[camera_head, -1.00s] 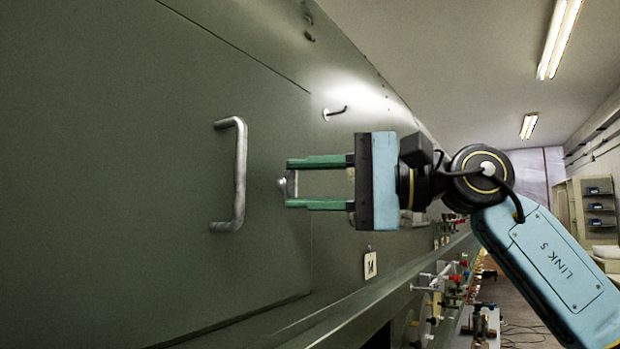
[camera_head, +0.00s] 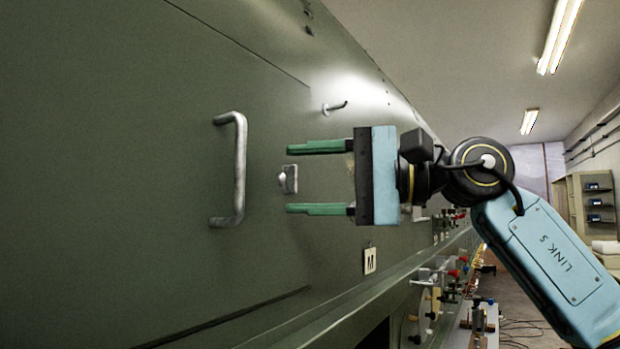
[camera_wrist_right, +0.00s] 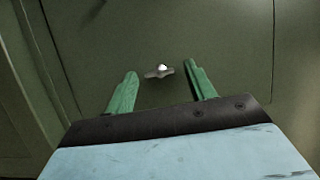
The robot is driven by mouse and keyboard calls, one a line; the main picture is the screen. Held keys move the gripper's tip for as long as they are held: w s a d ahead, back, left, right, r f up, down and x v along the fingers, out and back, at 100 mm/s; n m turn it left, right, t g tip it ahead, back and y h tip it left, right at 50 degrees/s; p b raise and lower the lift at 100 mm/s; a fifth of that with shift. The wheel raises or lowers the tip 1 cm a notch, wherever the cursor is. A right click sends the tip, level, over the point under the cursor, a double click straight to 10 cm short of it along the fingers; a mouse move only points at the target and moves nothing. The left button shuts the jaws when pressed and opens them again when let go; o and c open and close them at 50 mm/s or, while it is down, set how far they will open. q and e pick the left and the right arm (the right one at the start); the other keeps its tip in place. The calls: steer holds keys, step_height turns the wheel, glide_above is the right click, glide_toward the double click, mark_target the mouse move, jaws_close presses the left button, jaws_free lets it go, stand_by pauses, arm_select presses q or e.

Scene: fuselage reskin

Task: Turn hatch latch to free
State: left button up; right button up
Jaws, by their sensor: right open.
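The hatch (camera_head: 130,180) is a large green panel with a grey bar handle (camera_head: 239,170). The small silver latch (camera_head: 289,180) is on the panel near the hatch's right edge; it also shows in the right wrist view (camera_wrist_right: 159,71). My right gripper (camera_head: 290,179) has two green fingers. It is open, with one finger above the latch and one below in the head view, not touching it. In the right wrist view the gripper (camera_wrist_right: 163,82) has the latch between its fingertips, with gaps on both sides. My left gripper is not in view.
A small hook-like handle (camera_head: 335,108) sits on the green wall above my right gripper. Shelves (camera_head: 593,205) stand far right, and cluttered fittings line the lower wall.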

steer(key=shift+d, duration=0.15)
steer(key=s+d+b, duration=0.2)
steer(key=d+b, duration=0.1)
steer(key=d, duration=1)
steer(key=shift+s, duration=0.35)
steer(key=shift+a, duration=0.1)
